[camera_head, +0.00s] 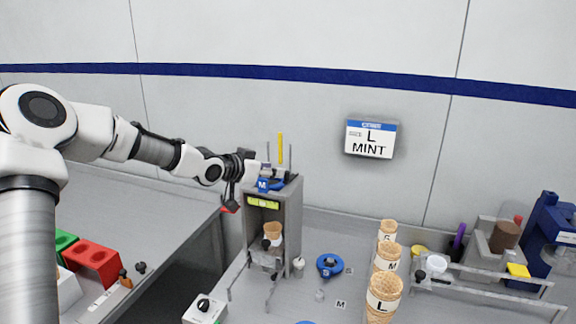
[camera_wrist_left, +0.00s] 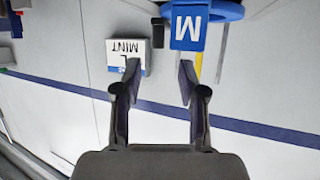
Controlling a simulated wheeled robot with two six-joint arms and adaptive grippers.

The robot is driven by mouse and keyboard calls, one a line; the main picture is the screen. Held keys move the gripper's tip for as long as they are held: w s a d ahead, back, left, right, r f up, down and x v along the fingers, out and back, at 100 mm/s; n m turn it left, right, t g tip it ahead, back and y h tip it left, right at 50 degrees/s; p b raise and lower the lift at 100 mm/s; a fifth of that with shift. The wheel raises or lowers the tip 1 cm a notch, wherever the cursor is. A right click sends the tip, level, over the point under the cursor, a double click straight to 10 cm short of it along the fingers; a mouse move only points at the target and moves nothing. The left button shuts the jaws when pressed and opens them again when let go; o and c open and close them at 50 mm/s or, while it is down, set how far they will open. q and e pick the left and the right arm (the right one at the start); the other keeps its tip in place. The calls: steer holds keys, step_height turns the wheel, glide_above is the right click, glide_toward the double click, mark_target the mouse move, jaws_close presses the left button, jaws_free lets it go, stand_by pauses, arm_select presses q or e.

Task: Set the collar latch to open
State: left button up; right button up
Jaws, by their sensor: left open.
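A grey dispenser stand (camera_head: 291,215) stands in the middle of the head view. A blue collar with an M tag (camera_head: 263,185) sits on its top, under a yellow upright rod (camera_head: 280,150). In the left wrist view the blue M tag (camera_wrist_left: 188,28) and part of the blue ring (camera_wrist_left: 228,10) show upside down, beyond the fingertips. My left gripper (camera_head: 254,170) is at the stand's top left, close to the collar. Its fingers (camera_wrist_left: 158,74) are apart with nothing between them. I cannot make out the collar latch or its setting. My right gripper is out of view.
A cone (camera_head: 272,230) stands inside the stand. Another blue collar (camera_head: 329,265) lies on the counter to the right, near several labelled cones (camera_head: 383,292). A control box with a black knob (camera_head: 204,308) is in front. A wall sign (camera_head: 370,138) reads L MINT.

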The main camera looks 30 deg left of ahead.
mark_target(286, 172)
arm_select(q)
steer(key=p+x, duration=0.1)
steer(key=x, duration=0.6)
steer(key=shift+w+d+f+p, duration=0.15)
steer(key=shift+w+f+p, duration=0.1)
steer(key=shift+p, duration=0.15)
steer(key=shift+s+r, duration=0.25)
steer(key=shift+s, duration=0.2)
jaws_close()
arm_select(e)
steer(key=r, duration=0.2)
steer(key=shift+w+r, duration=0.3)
arm_select(q)
steer(key=shift+f, duration=0.1)
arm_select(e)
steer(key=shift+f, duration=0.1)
